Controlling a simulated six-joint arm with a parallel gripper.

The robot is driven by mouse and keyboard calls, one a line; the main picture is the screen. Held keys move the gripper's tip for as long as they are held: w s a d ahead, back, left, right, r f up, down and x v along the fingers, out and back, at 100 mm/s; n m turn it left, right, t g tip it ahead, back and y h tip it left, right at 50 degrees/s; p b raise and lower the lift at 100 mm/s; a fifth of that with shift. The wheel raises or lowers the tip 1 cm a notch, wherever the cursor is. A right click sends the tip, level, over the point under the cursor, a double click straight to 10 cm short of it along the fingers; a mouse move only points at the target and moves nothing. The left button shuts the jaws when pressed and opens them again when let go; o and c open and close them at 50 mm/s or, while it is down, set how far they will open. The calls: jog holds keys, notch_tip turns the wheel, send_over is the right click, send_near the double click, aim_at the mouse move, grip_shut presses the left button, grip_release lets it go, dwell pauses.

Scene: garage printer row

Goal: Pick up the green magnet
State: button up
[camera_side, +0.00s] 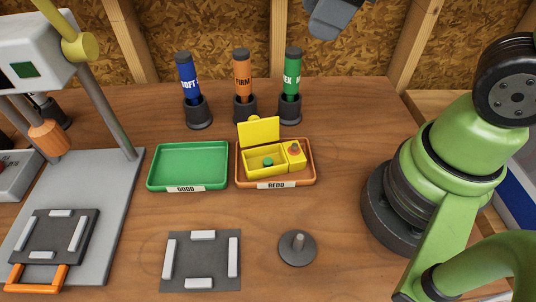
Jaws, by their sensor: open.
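The green magnet (268,162) appears as a small dark green round piece inside an open yellow box (263,172). The box's lid (259,132) stands raised at the back. The box sits in the orange tray labelled REDO (312,178). The grey end of my gripper (336,18) shows at the top edge, cut off by the frame. It is open and well apart from the box, above and behind it in the picture. Its fingertips are not clearly seen.
A green tray labelled GOOD (188,165) lies left of the orange tray. Blue (188,78), orange (242,72) and green (292,72) handled tools stand in black holders behind. A dark fixture plate (202,262) and a round pegged base (297,248) lie in front. A grey press stands left.

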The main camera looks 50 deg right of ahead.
jog(key=w+a+f+n+g, duration=0.2)
jog(key=w+f+n, duration=0.1)
jog(key=f+n, duration=0.3)
jog(key=n+g+h, duration=0.1)
jog(key=n+g, duration=0.2)
jog(key=n, duration=1.1)
send_near(268, 160)
jog(key=f, duration=0.2)
jog(key=shift+s+f, duration=0.3)
jog(key=shift+f, duration=0.1)
jog(key=shift+s+a+f, duration=0.1)
jog(key=shift+a+f, duration=0.05)
jog(key=shift+f, duration=0.85)
jog(key=shift+a+f, duration=0.15)
jog(key=shift+f, duration=0.9)
jog(key=shift+s+a+f, duration=0.1)
jog(key=shift+a+f, duration=0.05)
jog(key=shift+f, duration=0.85)
grip_shut()
